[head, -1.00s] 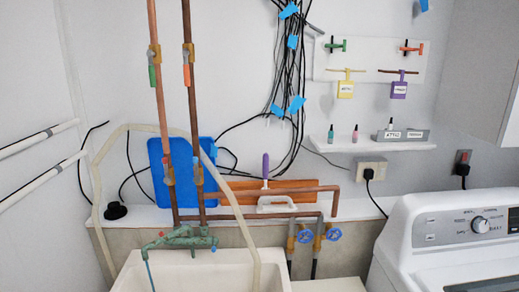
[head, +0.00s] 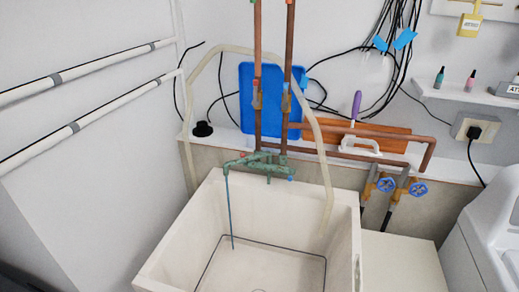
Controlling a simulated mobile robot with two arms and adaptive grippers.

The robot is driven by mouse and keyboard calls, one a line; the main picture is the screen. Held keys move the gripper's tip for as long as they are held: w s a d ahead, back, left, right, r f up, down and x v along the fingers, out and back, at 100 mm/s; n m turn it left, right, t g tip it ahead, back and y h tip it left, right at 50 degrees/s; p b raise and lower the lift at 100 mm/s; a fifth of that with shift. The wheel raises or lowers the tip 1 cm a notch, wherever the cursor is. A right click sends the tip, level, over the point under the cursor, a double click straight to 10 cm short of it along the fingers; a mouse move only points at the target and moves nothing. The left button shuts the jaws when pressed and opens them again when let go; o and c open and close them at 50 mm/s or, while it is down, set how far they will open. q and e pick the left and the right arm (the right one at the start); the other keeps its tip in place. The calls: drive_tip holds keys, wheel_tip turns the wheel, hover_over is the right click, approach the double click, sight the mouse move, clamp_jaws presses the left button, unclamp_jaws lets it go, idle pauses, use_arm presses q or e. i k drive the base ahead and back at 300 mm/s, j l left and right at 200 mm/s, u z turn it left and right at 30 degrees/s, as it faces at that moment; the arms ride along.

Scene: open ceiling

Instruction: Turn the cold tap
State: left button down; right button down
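A green, weathered tap (head: 265,163) sits at the back rim of a pale utility sink (head: 180,235) in the head view. A small red mark (head: 242,155) shows on its left part and a small blue mark (head: 291,178) at its right end. A thin bluish line (head: 230,210) hangs from the tap's left end into the basin; I cannot tell whether it is water or a tube. Two copper pipes (head: 258,90) rise from the tap. Neither of my grippers is in view.
Two blue round valve handles (head: 386,184) are on pipes right of the sink. A pale hose (head: 323,170) loops over the sink's back. A white washing machine (head: 485,240) stands at the right. White pipes (head: 90,85) run along the left wall. The basin looks empty.

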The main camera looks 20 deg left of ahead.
sight(293, 170)
drive_tip(key=k+l+z, duration=0.2)
drive_tip(key=z, duration=0.15)
drive_tip(key=k+l+z, duration=0.35)
